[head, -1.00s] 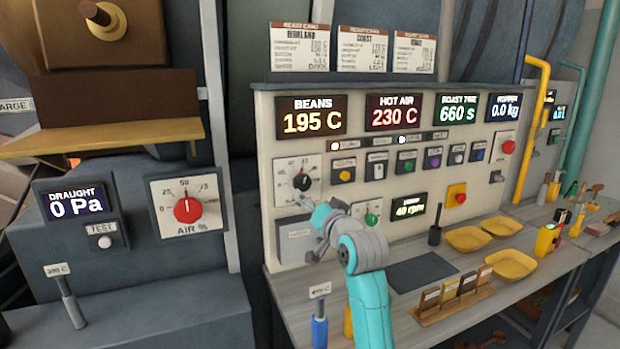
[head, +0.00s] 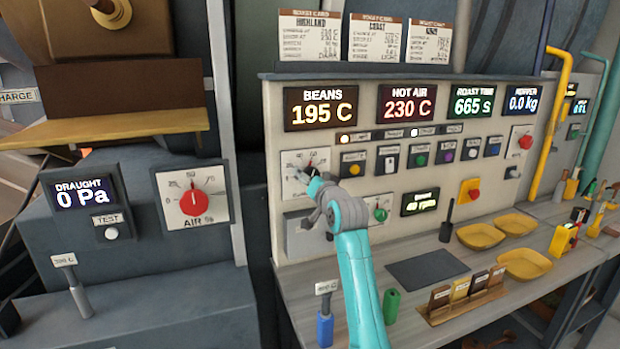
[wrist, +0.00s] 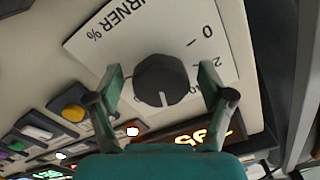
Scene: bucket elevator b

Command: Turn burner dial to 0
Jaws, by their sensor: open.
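The burner dial is a round black knob (wrist: 162,80) on a white plate marked "BURNER %" (wrist: 112,40) in the wrist view. Its white pointer line faces the bottom of that view, away from the printed 0 (wrist: 207,30) at upper right. My gripper (wrist: 161,76) is open, with one finger on each side of the knob. Gaps show between the fingers and the knob's sides. In the head view my gripper (head: 303,168) is in front of the burner plate (head: 291,187) and hides most of the knob.
A row of coloured buttons (head: 420,154) lies right of the dial, with lit displays (head: 407,104) above. A separate red AIR dial (head: 194,203) is on the left housing. The bench below holds yellow trays (head: 525,264) and a card rack (head: 464,304).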

